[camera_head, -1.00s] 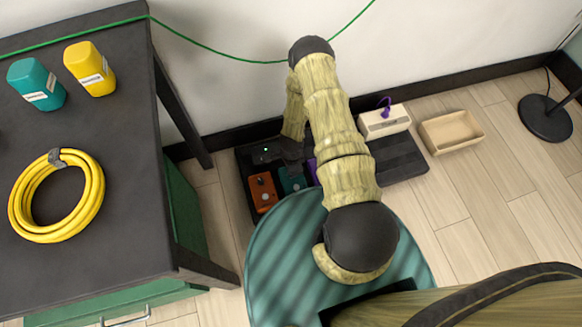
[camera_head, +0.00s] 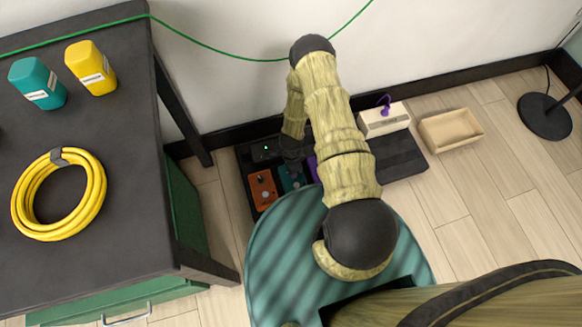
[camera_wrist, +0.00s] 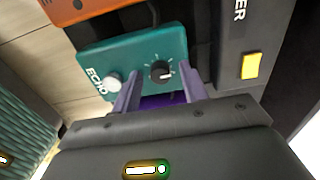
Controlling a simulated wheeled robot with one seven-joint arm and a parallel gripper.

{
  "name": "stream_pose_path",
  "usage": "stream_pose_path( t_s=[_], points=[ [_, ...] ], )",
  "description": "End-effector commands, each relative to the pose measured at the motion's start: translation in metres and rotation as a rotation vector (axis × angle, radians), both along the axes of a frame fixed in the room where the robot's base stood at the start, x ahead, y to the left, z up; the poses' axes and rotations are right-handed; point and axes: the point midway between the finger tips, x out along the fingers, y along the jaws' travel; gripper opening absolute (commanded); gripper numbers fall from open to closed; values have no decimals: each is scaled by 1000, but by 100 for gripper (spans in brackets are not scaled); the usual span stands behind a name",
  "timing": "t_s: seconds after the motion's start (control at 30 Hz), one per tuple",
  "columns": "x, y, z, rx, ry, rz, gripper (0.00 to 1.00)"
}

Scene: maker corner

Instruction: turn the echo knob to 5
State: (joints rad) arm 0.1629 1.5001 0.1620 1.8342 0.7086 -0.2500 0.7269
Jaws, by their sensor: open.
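The teal echo pedal (camera_wrist: 135,52) lies below my gripper in the wrist view, its ECHO lettering beside a silver footswitch (camera_wrist: 112,83). Its black echo knob (camera_wrist: 161,71) has a white pointer and tick marks around it; I cannot read the numbers. My gripper (camera_wrist: 160,74) is open, with one finger on each side of the knob in the picture and visible gaps between. I cannot tell how far the fingertips are above the pedal. In the head view the teal pedal (camera_head: 291,182) is partly covered by my gripper (camera_head: 291,165).
A dark box with a yellow switch (camera_wrist: 250,67) is close by. A cream box (camera_head: 385,122) and an empty wooden tray (camera_head: 451,130) stand right. The dark table (camera_head: 120,150) is left.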

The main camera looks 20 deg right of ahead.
Motion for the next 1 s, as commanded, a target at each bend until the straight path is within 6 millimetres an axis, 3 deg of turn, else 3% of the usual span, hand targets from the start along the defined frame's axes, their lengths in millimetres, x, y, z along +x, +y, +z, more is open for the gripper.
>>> stream_pose_path(
  t_s=[0.27,0.8,1.0],
  points=[
    [1,0,28,0,-1,0,44],
    [1,0,136,-1,-2,1,44],
    [0,0,166,0,-1,1,44]
  ],
)
